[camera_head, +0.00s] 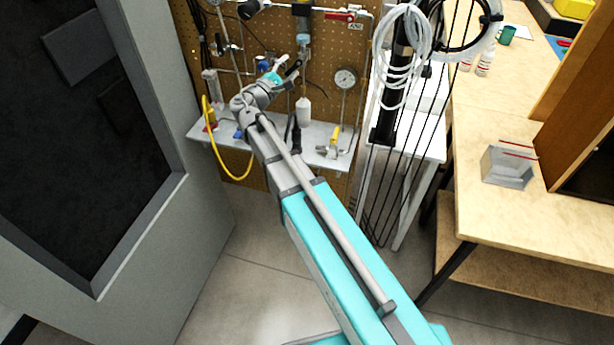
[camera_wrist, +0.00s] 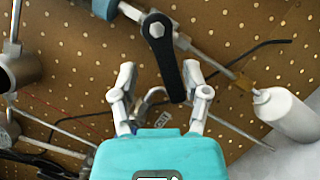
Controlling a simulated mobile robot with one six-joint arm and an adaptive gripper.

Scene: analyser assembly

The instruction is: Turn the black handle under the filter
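The black handle (camera_wrist: 165,55) hangs from a bolt on a metal pipe in the wrist view, tilted slightly with its free end toward my gripper. My gripper (camera_wrist: 160,74) is open, with one finger on each side of the handle. The handle's lower part lies between the fingers in the picture, closer to the right one; I see gaps on both sides. In the head view my gripper (camera_head: 286,65) is up at the pegboard, just below the pipework. I cannot clearly identify the filter; a blue cylindrical fitting (camera_wrist: 105,7) is cut off at the top of the wrist view.
A white bottle (camera_wrist: 287,113) stands to the right of my gripper, with thin tubes nearby. A grey round fitting (camera_wrist: 18,70) is at the left. The pegboard (camera_head: 355,105) carries a gauge (camera_head: 346,78) and a red-handled valve (camera_head: 340,17). A grey shelf (camera_head: 320,131) lies below.

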